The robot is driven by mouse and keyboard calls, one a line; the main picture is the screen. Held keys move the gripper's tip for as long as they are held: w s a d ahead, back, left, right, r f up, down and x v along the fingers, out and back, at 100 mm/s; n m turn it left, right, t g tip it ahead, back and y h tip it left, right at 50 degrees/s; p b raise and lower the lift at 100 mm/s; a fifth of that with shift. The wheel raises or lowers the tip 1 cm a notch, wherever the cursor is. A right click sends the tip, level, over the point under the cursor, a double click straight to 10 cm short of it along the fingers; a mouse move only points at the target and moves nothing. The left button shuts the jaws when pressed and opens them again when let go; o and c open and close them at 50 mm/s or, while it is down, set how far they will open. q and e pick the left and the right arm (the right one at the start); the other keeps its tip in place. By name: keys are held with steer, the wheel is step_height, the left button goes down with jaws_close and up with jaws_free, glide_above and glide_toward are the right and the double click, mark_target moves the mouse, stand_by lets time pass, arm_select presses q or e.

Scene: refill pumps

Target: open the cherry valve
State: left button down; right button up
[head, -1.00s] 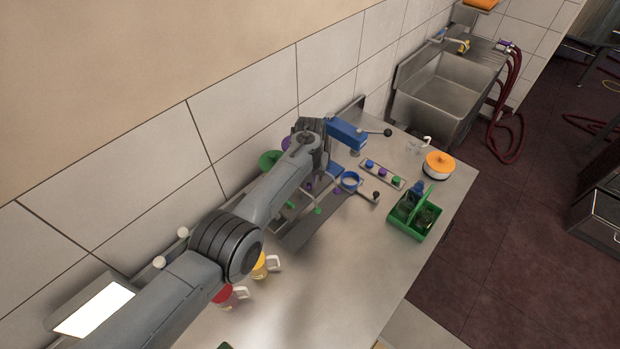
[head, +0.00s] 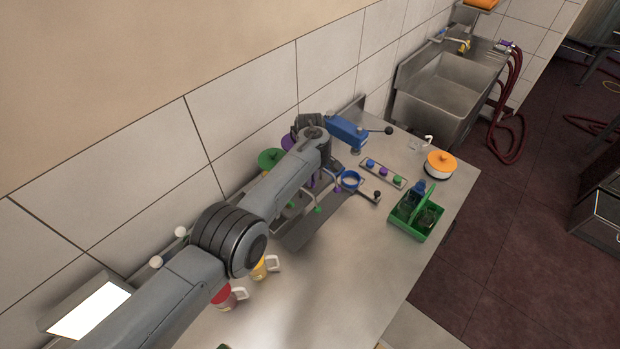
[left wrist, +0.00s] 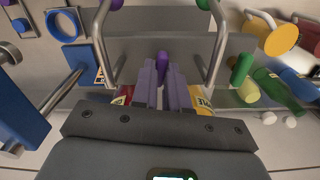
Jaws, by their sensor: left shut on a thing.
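My left gripper (left wrist: 163,82) shows from behind in the left wrist view, its two fingers close together on a small purple valve handle (left wrist: 163,60). The handle stands between two bent metal spouts. In the head view my left arm reaches over the dispensers and hides the gripper's fingers. A green lid (head: 270,159) and a purple lid (head: 289,142) show behind the arm, and a green valve tip (head: 318,209) in front. No label naming cherry is readable. My right gripper is not in view.
A button panel (head: 383,174), a green caddy (head: 417,231) and an orange-lidded pot (head: 440,164) lie farther right. Red and yellow mugs (head: 258,270) stand nearer.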

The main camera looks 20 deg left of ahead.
arm_select(q)
steer(key=shift+n, duration=1)
steer(key=shift+b, duration=0.3)
steer(key=c, duration=1.1)
jaws_free()
steer(key=shift+c, duration=0.2)
steer(key=shift+r, duration=0.7)
step_height(320, 180, up, 9)
steer(key=p, duration=0.1)
steer(key=shift+r, duration=0.2)
